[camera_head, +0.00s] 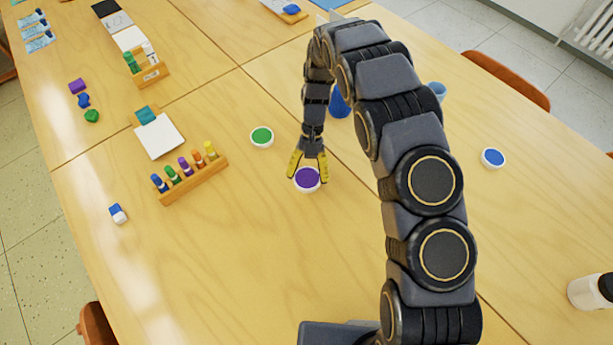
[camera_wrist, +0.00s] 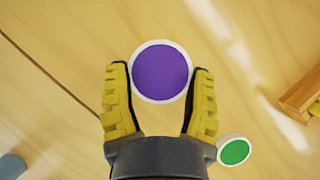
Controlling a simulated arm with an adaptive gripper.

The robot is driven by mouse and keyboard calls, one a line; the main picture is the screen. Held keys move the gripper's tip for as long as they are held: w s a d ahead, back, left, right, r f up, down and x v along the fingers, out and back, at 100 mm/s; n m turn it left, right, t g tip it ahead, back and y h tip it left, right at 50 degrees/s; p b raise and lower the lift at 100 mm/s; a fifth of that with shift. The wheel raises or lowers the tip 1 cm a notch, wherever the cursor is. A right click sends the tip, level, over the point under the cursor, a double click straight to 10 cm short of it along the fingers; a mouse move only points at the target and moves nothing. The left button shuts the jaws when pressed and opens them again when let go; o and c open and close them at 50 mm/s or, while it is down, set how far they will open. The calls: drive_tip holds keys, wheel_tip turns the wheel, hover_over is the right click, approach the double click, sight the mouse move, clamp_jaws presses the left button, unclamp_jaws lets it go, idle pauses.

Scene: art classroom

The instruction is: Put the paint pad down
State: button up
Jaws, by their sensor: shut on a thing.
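The paint pad (camera_head: 307,178) is a round white dish with a purple top. My gripper (camera_head: 307,168) has its yellow fingers shut on it, one on each side. In the wrist view the purple pad (camera_wrist: 161,71) sits between the two yellow fingertips (camera_wrist: 160,82), level with the camera. In the head view it is at or just above the wooden table (camera_head: 260,270); I cannot tell whether it touches the wood.
A green pad (camera_head: 262,137) lies to the left and behind. A wooden rack of paint bottles (camera_head: 193,181) stands further left. A blue pad (camera_head: 493,158) lies at the right. A blue cup (camera_head: 340,103) stands behind my gripper. The table in front is clear.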

sight(306, 179)
drive_tip(key=shift+w+a+f, duration=0.15)
drive_tip(key=shift+w+f, duration=0.4)
drive_tip(key=shift+f, duration=1.7)
drive_tip(key=shift+f, duration=0.1)
drive_tip(key=o, duration=1)
